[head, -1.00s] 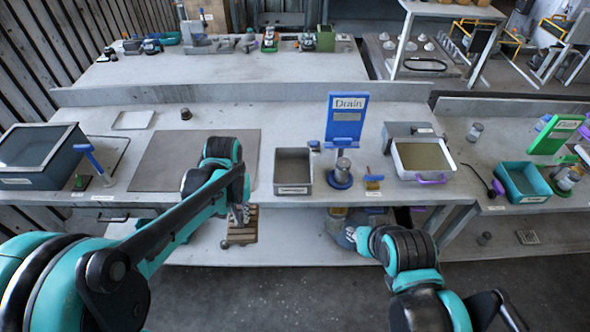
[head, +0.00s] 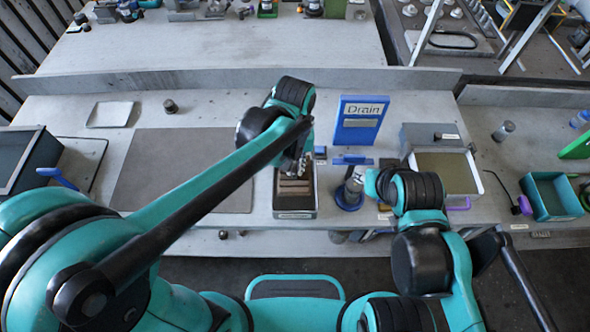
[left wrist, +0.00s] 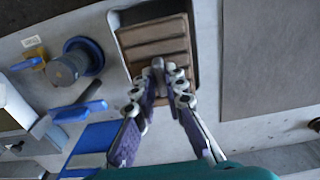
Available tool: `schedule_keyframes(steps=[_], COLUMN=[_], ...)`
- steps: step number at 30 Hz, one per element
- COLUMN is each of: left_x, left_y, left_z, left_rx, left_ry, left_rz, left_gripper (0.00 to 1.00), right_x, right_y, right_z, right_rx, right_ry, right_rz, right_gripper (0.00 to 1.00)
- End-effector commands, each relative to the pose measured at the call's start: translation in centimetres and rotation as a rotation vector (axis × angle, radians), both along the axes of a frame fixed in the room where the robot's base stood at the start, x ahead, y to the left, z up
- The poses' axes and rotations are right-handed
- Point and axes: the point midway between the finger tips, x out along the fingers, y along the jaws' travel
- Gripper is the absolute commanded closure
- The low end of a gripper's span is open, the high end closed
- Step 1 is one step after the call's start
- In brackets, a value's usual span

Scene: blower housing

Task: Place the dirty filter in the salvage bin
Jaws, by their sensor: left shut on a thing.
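The dirty filter is a brown slatted block (head: 294,188), in or just over the small grey open bin (head: 296,214) left of the blue Drain sign. I cannot read the bin's label. In the left wrist view the filter (left wrist: 153,42) lies within the outline of the bin (left wrist: 192,70). My left gripper (left wrist: 158,70) is shut on the filter's raised middle part. In the head view my left gripper (head: 291,166) is over the bin, partly hidden by my arm. I cannot tell if the filter touches the bin floor.
The blue Drain sign (head: 360,120) and a round blue stand with a metal jar (head: 350,192) are right of the bin. A grey mat (head: 185,165) lies left.

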Motion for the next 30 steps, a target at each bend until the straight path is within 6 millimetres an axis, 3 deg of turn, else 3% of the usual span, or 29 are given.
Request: schedule_keyframes(steps=[9,16,21,30], left_x=[-0.1,-0.1,-0.2,-0.2], left_y=[-0.2,-0.2,-0.2,-0.1], left_z=[-5.3,-7.2,-9.7,-10.0], left_rx=[0.000,0.000,0.000,0.000], left_ry=[0.000,0.000,0.000,0.000], left_rz=[0.000,0.000,0.000,0.000], left_gripper=[1.00,1.00,1.00,1.00], right_x=[-0.1,0.0,-0.1,-0.1], right_y=[0.0,0.0,0.0,0.0], right_z=[-2.0,-2.6,-3.6,-3.5], right_rx=[0.000,0.000,0.000,0.000], right_ry=[0.001,0.000,0.000,0.000], right_rz=[0.000,0.000,0.000,0.000], right_gripper=[0.66,0.66,0.66,0.66])
